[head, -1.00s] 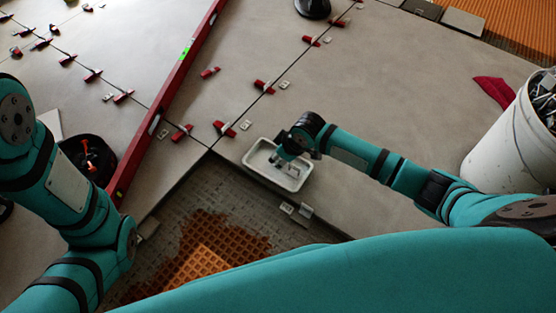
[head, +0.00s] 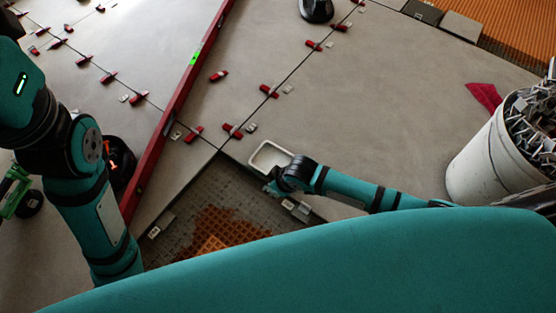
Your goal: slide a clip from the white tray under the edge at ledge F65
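The white tray (head: 256,155) sits on the large grey tile, close to the corner of the open, untiled patch. Its visible inside looks bare; its near right part is hidden behind my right wrist. My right gripper (head: 270,188) points down just in front of the tray, over the tile edge beside the patch. Its fingers are small and mostly hidden, so I cannot tell whether it holds a clip. Small grey clips (head: 302,210) stand along that tile edge, just right of the gripper. No label F65 is readable. My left gripper is outside the view.
A long red level (head: 172,110) lies across the tiles at left. Red wedges in clips line the joints. A white bucket (head: 482,165) full of clips stands at right, near a red cloth (head: 484,96). A dark bucket (head: 119,160) sits behind my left arm.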

